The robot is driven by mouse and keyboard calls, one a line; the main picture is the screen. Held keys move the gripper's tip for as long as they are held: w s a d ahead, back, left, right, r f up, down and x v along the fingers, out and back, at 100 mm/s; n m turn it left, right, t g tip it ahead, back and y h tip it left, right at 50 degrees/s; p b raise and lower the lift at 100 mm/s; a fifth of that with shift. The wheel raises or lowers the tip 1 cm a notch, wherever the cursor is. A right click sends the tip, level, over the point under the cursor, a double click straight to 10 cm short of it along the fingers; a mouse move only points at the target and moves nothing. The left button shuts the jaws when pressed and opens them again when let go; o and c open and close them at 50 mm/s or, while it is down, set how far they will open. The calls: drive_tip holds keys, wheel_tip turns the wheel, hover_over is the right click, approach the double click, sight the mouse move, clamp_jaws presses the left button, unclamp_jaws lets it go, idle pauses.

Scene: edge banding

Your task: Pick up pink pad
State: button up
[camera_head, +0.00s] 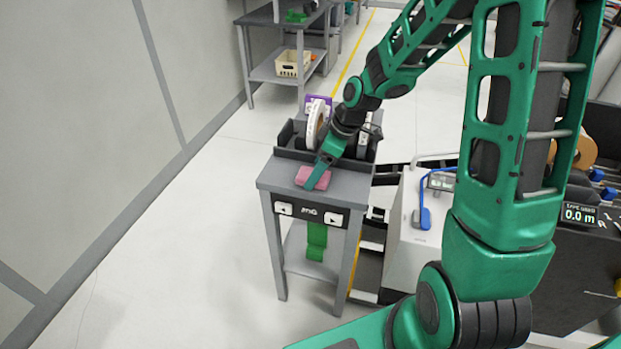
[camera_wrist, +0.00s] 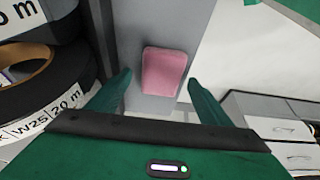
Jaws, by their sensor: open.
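The pink pad (camera_head: 313,177) lies flat on the grey top of a small stand (camera_head: 345,190). In the wrist view the pad (camera_wrist: 164,71) shows between and a little beyond the two green fingertips. My gripper (camera_head: 318,180) reaches down over the pad from behind in the head view, and one finger covers part of it. In the wrist view my gripper (camera_wrist: 158,92) is open, with one finger on each side of the pad and gaps between. I cannot tell how high the fingertips are above the top.
A dark tray (camera_head: 287,137) with upright tape rolls (camera_head: 316,122) stands at the back of the stand. A black roll (camera_wrist: 45,80) is close to the left finger in the wrist view. A grey machine (camera_head: 405,240) stands right of the stand. Open floor (camera_head: 180,260) lies to the left.

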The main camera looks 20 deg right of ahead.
drive_tip(key=shift+w+a+f, duration=0.1)
drive_tip(key=shift+a+f, duration=0.05)
drive_tip(key=shift+f, duration=0.3)
drive_tip(key=shift+f, duration=0.2)
drive_tip(key=c, duration=1.1)
